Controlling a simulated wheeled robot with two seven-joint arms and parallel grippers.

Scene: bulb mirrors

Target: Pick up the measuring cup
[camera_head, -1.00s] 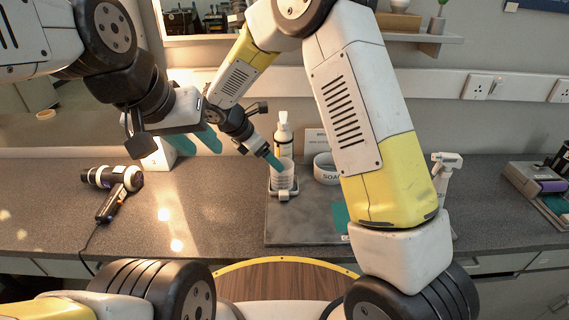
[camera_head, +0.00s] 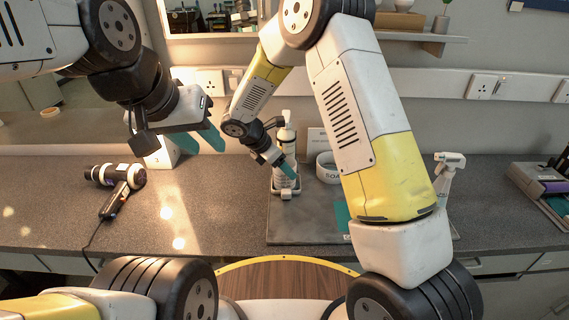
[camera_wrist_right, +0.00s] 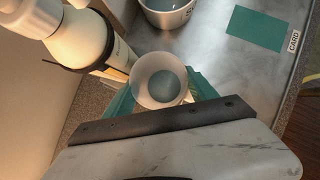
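The measuring cup (camera_wrist_right: 160,82), small and whitish, shows from above in the right wrist view, its round opening facing the camera. In the head view the cup (camera_head: 284,184) is mostly hidden behind my right gripper's fingers. My right gripper (camera_wrist_right: 160,95) has one teal finger on each side of the cup; they look spread, and contact is not clear. In the head view this gripper (camera_head: 287,166) points down at the cup, in front of the pump bottle. My left gripper (camera_head: 201,140) is open and empty above the counter at left.
A white pump bottle (camera_head: 287,132) stands right behind the cup. A hair dryer (camera_head: 117,183) lies left, a spray bottle (camera_head: 447,175) stands right.

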